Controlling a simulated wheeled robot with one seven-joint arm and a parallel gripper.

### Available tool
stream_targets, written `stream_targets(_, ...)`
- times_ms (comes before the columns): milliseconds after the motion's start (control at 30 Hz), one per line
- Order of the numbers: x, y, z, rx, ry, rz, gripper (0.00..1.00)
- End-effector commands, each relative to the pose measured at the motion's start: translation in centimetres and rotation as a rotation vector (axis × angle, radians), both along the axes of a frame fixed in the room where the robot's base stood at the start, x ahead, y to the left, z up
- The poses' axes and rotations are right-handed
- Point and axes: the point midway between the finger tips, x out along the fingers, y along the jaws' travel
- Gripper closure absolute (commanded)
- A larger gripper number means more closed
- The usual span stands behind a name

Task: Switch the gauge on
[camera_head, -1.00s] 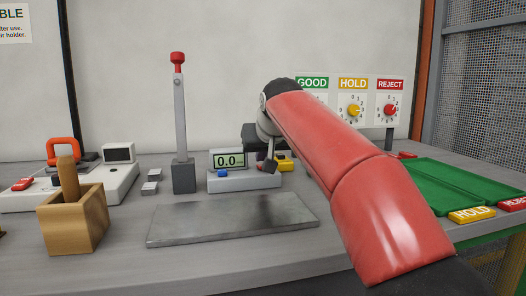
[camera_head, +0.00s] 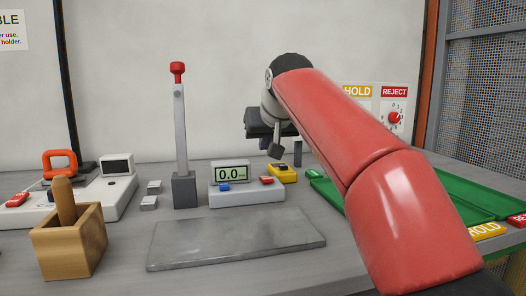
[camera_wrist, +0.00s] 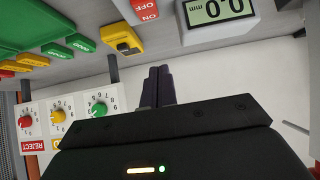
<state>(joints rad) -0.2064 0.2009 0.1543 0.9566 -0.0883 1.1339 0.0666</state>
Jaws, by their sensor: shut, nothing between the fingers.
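The gauge (camera_head: 246,194) is a light grey box on the bench with a lit-looking display (camera_head: 230,174) reading 0.0. It has a blue button (camera_head: 223,187) and a red switch (camera_head: 266,181) on its top. In the wrist view the red switch (camera_wrist: 145,9) carries the words ON and OFF, beside the display (camera_wrist: 216,11); both are cut by the top edge. My gripper (camera_head: 275,151) is above and slightly right of the gauge, apart from it. In the wrist view its dark fingers (camera_wrist: 158,84) are together and empty.
A yellow device (camera_head: 282,173) sits just right of the gauge. A grey post with a red knob (camera_head: 180,130) stands left of it. A grey plate (camera_head: 235,240) lies in front. Green trays (camera_head: 460,200) and counter dials (camera_head: 395,117) are on the right.

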Motion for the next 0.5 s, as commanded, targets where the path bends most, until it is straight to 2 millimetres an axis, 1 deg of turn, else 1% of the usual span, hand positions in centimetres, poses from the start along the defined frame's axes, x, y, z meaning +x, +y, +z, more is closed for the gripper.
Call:
stream_targets(300,-2.8,-0.8,4.0,0.000,-0.001,0.001,1.00)
stream_targets(400,-3.5,-1.0,5.2,0.000,-0.001,0.001,1.00)
stream_targets(500,-4.0,-1.1,5.8,0.000,0.001,0.001,1.00)
